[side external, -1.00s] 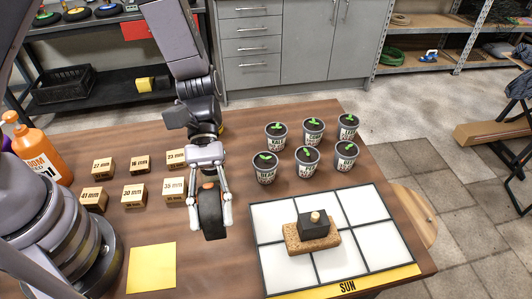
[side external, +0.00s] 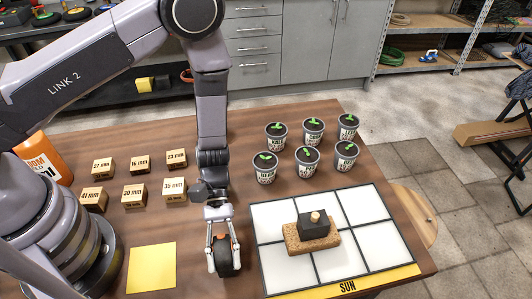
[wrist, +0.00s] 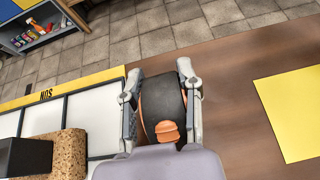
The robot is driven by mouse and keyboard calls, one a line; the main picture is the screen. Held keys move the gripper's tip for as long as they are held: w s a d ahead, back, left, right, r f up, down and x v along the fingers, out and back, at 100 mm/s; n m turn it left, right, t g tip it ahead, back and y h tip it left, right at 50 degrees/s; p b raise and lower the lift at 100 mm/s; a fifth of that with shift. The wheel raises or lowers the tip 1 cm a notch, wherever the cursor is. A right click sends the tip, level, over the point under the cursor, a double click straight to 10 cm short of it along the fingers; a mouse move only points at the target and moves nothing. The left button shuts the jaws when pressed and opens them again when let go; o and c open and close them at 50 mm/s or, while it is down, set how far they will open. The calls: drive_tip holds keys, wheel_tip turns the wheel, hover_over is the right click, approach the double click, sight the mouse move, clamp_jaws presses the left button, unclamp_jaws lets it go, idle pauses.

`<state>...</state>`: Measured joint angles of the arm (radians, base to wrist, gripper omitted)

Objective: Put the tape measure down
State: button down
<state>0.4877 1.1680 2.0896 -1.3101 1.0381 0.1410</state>
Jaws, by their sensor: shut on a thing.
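The tape measure (side external: 226,257) is a round black case with orange parts. My gripper (side external: 222,262) is shut on it, one finger on each side. It is at or just above the wooden table, left of the white grid board; I cannot tell whether it touches the table. In the wrist view the tape measure (wrist: 164,105) sits upright between the fingers of my gripper (wrist: 162,95), its orange button towards the camera. Its underside is hidden.
The white grid board (side external: 272,284) marked SUN holds a cork block (side external: 300,246) with a black block on it. A yellow sheet (side external: 152,267) lies to the left. Several labelled wooden blocks (side external: 134,195) and seedling pots (side external: 306,163) stand farther back.

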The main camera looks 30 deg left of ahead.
drive_tip(key=shift+f, duration=1.05)
drive_tip(key=shift+f, duration=0.1)
drive_tip(key=c, duration=0.7)
unclamp_jaws()
drive_tip(key=shift+c, duration=0.2)
